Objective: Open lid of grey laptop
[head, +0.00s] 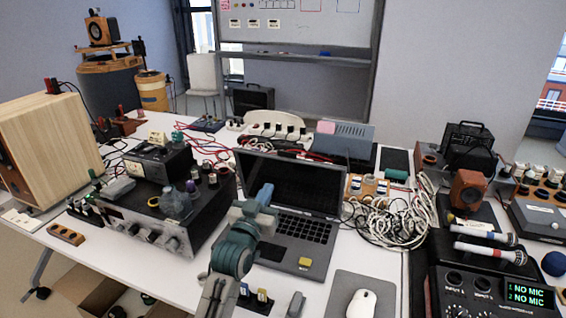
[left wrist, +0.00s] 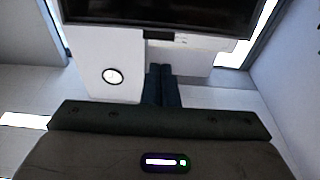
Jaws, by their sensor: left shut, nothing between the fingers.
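The grey laptop (head: 318,262) is on the white table in the middle of the head view. Its lid (head: 295,182) stands raised, with the dark screen facing me and part of the keyboard showing. My left gripper (head: 265,194) is in front of the lower left part of the screen, and my arm hides the left part of the keyboard. Whether it touches the lid I cannot tell. In the left wrist view its fingers (left wrist: 161,84) are together with nothing between them. My right gripper is not in view.
Black amplifier gear (head: 150,232) stands left of the laptop. A tangle of white cables (head: 395,220) lies to its right. A white mouse (head: 361,304) on a grey pad is at the front. A mixer (head: 480,290) and microphones (head: 485,232) are at the right.

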